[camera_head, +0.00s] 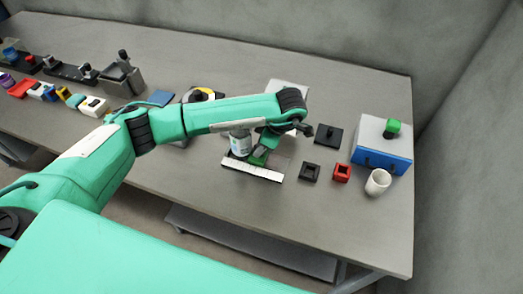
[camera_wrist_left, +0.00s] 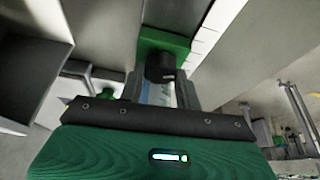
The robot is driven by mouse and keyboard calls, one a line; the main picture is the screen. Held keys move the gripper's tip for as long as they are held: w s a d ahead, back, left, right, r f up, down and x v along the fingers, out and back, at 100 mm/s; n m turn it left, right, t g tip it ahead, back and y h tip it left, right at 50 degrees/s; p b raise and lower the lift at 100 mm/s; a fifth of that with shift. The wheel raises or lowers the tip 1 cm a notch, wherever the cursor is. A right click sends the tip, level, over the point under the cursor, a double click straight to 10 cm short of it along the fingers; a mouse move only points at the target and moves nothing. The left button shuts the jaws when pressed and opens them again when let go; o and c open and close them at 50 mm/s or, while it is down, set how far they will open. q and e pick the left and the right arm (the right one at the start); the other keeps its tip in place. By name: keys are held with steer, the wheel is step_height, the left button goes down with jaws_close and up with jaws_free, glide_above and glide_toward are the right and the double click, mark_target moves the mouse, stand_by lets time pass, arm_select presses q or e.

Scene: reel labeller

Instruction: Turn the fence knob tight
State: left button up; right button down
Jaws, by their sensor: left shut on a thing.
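The fence knob (camera_wrist_left: 160,67) is black and shows in the left wrist view between my two fingers, against a green fence block (camera_wrist_left: 178,43). My left gripper (camera_wrist_left: 160,82) is shut on the knob. In the head view my left gripper (camera_head: 264,147) reaches down at the green fence block (camera_head: 256,160); the knob is hidden there by the gripper. A white graduated scale (camera_head: 252,172) runs along the front of the fence, and it also shows in the left wrist view (camera_wrist_left: 212,28). I cannot tell how far the knob is turned. My right gripper is not in view.
A white-and-blue reel (camera_head: 240,144) stands close beside the gripper. To the right are a black square holder (camera_head: 310,172), a red holder (camera_head: 342,173), a white cup (camera_head: 378,182) and a blue-fronted box (camera_head: 381,160) with a green knob. Several small parts fill the table's left.

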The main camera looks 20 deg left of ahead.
arm_select(q)
steer(key=m+b, duration=0.1)
steer(key=b, duration=0.1)
steer(key=m+t+b, duration=0.1)
steer(key=m+b, duration=0.1)
steer(key=shift+f, duration=0.25)
steer(key=shift+m+t+b, duration=0.3)
steer(key=shift+m+b, duration=0.1)
steer(key=shift+b, duration=0.05)
steer(key=shift+s+m+b, duration=0.1)
steer(key=shift+m+b, duration=0.2)
steer(key=shift+r+m+h+b, duration=0.3)
steer(key=shift+m+b, duration=0.2)
steer(key=shift+b, duration=0.1)
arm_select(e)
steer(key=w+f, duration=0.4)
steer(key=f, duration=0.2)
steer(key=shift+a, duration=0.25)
arm_select(q)
steer(key=o, duration=1)
